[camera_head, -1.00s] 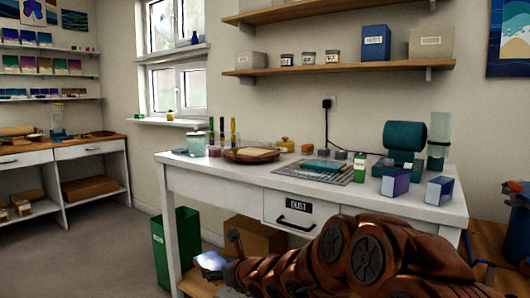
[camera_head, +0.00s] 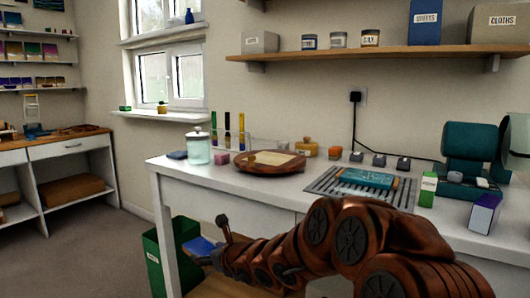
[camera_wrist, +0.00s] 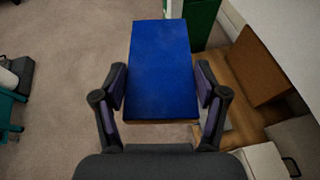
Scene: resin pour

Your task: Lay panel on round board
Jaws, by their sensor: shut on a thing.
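My gripper (camera_wrist: 162,84) is shut on a blue rectangular panel (camera_wrist: 160,58), with one finger at each long side. The panel's broad blue face shows, with a thin brown edge nearest the wrist. In the head view, the panel (camera_head: 202,246) is low in front of the white table, below its top and beside the green bin. The round board (camera_head: 243,168) is brown wood and lies on the tabletop near the left end. A pale cream rectangular sheet (camera_head: 275,158) lies on it. The panel and the board are well apart.
The white table (camera_head: 318,192) also bears a glass jar (camera_head: 198,150), upright coloured tubes (camera_head: 227,130), a slotted rack (camera_head: 325,183) with a teal slab, and small boxes. A green bin (camera_head: 154,262) stands below the left end. Open floor (camera_head: 90,255) lies left.

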